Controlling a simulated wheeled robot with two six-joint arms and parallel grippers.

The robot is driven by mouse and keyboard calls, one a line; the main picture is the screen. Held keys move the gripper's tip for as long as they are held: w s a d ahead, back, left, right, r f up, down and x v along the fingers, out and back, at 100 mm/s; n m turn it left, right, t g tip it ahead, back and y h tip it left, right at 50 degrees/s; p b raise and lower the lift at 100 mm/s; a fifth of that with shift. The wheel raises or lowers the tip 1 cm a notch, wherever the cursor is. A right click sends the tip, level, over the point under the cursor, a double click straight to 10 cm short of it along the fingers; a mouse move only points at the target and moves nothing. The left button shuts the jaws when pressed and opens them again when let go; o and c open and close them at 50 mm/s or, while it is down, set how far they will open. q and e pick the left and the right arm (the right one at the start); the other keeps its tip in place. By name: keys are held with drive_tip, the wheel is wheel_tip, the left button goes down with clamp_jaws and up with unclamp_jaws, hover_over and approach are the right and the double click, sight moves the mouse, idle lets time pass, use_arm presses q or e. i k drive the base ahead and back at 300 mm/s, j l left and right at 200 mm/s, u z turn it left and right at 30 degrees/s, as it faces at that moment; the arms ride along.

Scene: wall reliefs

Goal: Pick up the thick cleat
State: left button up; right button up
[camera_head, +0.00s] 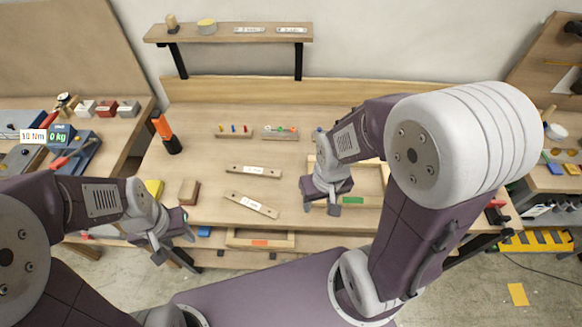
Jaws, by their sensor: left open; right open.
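Two pale wooden strips with white labels lie on the workbench; the label text is too small to read. The farther strip (253,171) lies nearly level across the picture. The nearer strip (251,204) lies slanted and looks a little larger; I cannot tell for sure which is the thick cleat. My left gripper (173,246) is open and empty at the bench's front left edge, to the left of both strips. My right gripper (321,204) is open and empty, to the right of the strips, over the left side of a wooden tray (375,206).
A yellow block (153,189) and a brown block (189,192) are near my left gripper. An orange-and-black tool (166,131) stands at the back left. Small holders (280,133) with coloured pieces sit behind the strips. A shelf (228,37) hangs above. Bench around the strips is clear.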

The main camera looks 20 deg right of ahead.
sight(264, 173)
drive_tip(key=z, duration=0.15)
drive_tip(key=i+j, duration=0.15)
drive_tip(key=j, duration=0.4)
drive_tip(key=i+j+z, duration=0.15)
drive_tip(key=j, duration=1)
drive_tip(key=i+j+z, duration=0.1)
drive_tip(key=j, duration=0.45)
drive_tip(key=i, duration=0.05)
